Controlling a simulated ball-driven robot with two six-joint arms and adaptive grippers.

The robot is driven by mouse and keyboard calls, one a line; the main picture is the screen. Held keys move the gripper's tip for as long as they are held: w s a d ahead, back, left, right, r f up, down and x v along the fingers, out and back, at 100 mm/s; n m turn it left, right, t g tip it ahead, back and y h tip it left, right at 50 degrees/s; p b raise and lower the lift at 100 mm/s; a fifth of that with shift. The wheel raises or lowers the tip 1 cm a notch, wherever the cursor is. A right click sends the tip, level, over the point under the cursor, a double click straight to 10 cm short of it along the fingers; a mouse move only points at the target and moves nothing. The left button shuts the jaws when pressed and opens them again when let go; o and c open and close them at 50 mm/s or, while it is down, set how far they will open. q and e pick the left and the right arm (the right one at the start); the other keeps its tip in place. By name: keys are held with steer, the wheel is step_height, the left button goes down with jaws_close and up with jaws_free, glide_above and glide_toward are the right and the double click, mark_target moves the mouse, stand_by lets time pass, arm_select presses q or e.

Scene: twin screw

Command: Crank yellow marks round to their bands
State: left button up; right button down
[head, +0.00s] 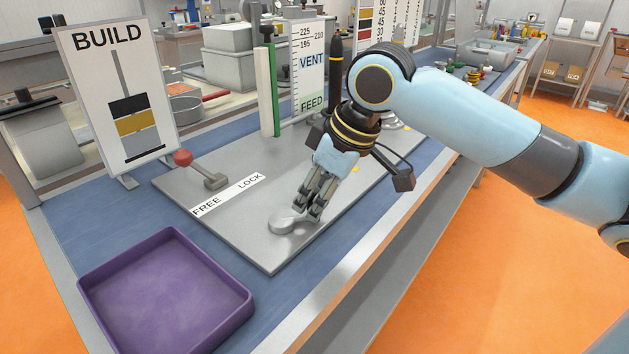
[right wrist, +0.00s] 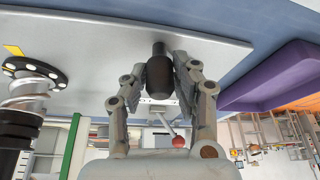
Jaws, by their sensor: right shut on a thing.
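My right gripper (head: 314,204) reaches down over the grey plate (head: 250,243), beside a round silver hub (head: 285,223). In the right wrist view, my right gripper (right wrist: 160,80) is shut on a dark crank handle (right wrist: 159,78). The fingers hide this handle in the head view. A white board with VENT and FEED bands (head: 309,75) stands behind, next to a green and white post (head: 268,90). My left gripper is not in view.
A red-knobbed lever (head: 184,158) stands near the FREE/LOCK label (head: 229,194). A BUILD board (head: 117,90) stands at the back left. A purple tray (head: 165,290) lies in front, empty. In the right wrist view, a dark flange with a coil (right wrist: 36,74) stands at the left.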

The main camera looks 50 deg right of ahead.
steer(key=a+m+h+p, duration=0.1)
steer(key=m+p, duration=0.1)
steer(key=p, duration=0.2)
steer(key=s+a+m+h+p, duration=0.1)
steer(key=m+p, duration=0.2)
steer(key=p, duration=0.1)
steer(key=s+a+m+p, duration=0.1)
steer(key=m+p, duration=0.1)
steer(key=p, duration=0.2)
steer(key=shift+a+r+m+h, duration=0.15)
steer(key=shift+r+m+h, duration=0.15)
steer(key=shift+h, duration=0.1)
steer(key=shift+s+a+f+m+h+p, duration=0.1)
steer(key=shift+a+f+m+h+p, duration=0.1)
steer(key=shift+m+p, duration=0.45)
steer(key=shift+a+f+m+h+p, duration=0.1)
steer(key=shift+a+m+h+p, duration=0.1)
steer(key=shift+m+p, duration=0.4)
steer(key=c, duration=1)
jaws_free()
steer(key=shift+c, duration=0.2)
steer(key=shift+r, duration=0.1)
steer(key=v, duration=1.1)
steer(key=shift+r+g, duration=0.3)
steer(key=shift+r, duration=0.15)
